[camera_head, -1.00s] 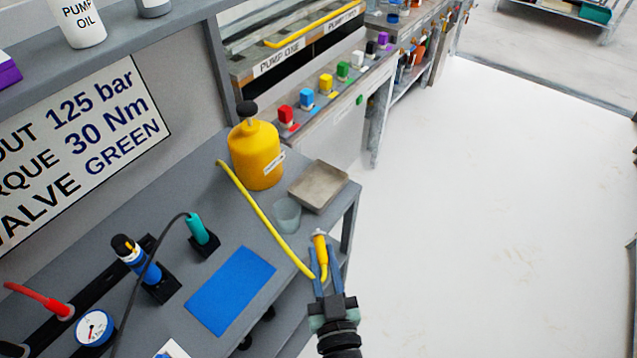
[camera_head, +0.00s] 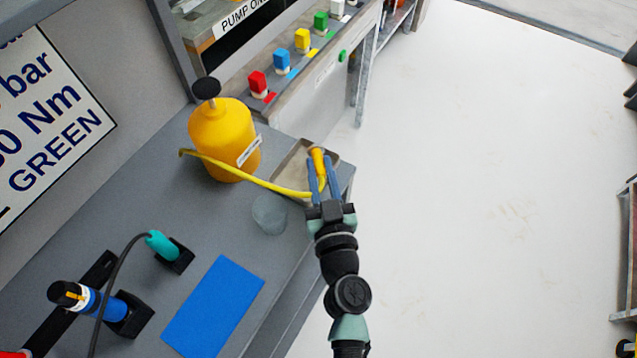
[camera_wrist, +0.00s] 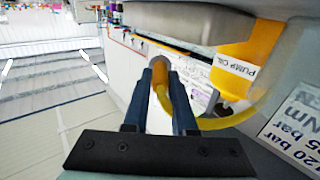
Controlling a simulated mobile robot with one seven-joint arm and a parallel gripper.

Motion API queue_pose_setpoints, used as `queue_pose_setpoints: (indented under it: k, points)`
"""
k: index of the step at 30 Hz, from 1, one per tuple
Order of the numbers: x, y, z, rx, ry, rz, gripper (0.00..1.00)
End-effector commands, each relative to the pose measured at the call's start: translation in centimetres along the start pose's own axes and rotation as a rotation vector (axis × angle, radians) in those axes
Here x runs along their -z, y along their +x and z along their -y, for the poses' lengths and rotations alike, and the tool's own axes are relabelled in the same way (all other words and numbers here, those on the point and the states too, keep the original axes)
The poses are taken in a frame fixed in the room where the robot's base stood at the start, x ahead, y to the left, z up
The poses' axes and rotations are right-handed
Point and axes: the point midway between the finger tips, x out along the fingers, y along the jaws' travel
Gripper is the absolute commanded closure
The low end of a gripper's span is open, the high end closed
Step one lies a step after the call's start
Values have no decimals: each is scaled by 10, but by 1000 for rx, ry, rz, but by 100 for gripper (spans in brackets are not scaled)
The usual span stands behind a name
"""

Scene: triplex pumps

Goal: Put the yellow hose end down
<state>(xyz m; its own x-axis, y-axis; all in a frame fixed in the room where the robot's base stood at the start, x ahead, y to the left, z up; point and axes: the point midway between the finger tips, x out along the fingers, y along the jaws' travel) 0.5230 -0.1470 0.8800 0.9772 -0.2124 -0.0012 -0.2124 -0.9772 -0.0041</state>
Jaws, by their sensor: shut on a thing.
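The yellow hose end (camera_head: 317,158) is held upright between the blue fingers of my gripper (camera_head: 318,177). It also shows between the fingers in the wrist view (camera_wrist: 160,72), where my gripper (camera_wrist: 160,95) is shut on it. The yellow hose (camera_head: 255,180) runs from the hose end leftward across the front of the yellow pump oil can (camera_head: 222,135). The can also fills the upper right of the wrist view (camera_wrist: 255,55). In the head view the hose end overlaps the shallow grey tray (camera_head: 292,162); I cannot tell its height above it.
A clear cup (camera_head: 269,214) stands just left of my gripper. A blue mat (camera_head: 213,305) lies on the grey bench (camera_head: 135,205). A teal-handled tool (camera_head: 162,245) and a blue tool (camera_head: 100,300) sit in black holders. Open floor lies right of the bench.

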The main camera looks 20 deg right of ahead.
Motion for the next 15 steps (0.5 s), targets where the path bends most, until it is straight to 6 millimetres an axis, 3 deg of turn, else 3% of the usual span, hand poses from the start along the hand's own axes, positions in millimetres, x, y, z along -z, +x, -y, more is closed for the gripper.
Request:
queue_pose_setpoints:
  k: [9,15]
  points:
    - [-39,0,0,0,0,-2,100]
    - [-39,0,0,1,-1,-2,100]
